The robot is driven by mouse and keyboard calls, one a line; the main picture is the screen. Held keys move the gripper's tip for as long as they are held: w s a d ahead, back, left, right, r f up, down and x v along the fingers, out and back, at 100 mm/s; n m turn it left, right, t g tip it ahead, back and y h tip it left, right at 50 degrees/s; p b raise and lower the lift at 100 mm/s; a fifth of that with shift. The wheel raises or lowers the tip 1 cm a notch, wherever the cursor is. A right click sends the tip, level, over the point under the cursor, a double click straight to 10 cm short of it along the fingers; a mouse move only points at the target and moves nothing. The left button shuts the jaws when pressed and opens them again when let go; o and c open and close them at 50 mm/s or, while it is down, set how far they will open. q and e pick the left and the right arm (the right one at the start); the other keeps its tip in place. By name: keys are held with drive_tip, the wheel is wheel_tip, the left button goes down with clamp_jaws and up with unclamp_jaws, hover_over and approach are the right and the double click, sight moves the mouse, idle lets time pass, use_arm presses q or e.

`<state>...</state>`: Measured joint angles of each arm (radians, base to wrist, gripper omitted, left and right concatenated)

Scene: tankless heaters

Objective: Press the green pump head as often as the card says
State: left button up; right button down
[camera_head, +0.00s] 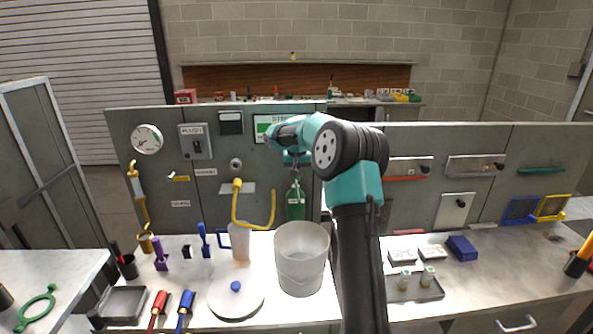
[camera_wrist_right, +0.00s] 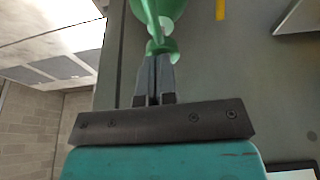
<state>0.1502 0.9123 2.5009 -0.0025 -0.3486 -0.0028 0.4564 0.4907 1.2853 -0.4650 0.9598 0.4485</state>
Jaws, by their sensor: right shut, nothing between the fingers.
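A green bottle (camera_head: 296,201) stands upright against the grey panel in the head view. Its green pump head (camera_wrist_right: 160,47) shows in the right wrist view, just beyond my fingertips, with the green bottle body (camera_wrist_right: 168,8) past it. My right gripper (camera_head: 294,172) points down directly above the bottle. In the right wrist view the right gripper (camera_wrist_right: 155,62) is shut and empty, its tips at or very near the pump head; I cannot tell whether they touch. The card (camera_head: 262,126) is white and green on the panel, partly hidden by my right arm and unreadable. My left gripper is not in view.
A translucent bucket (camera_head: 301,270) and a clear jug (camera_head: 240,243) stand on the bench near the bottle. A yellow hose (camera_head: 236,210) loops left of it. Small vials stand in a tray (camera_head: 425,294) at right.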

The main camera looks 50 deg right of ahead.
drive_tip(key=shift+f, duration=1)
drive_tip(key=shift+r, duration=0.4)
drive_tip(key=d+v, duration=0.1)
drive_tip(key=v, duration=1.2)
drive_tip(key=shift+w+r, duration=0.3)
drive_tip(key=shift+r, duration=0.15)
drive_tip(key=shift+a, duration=0.1)
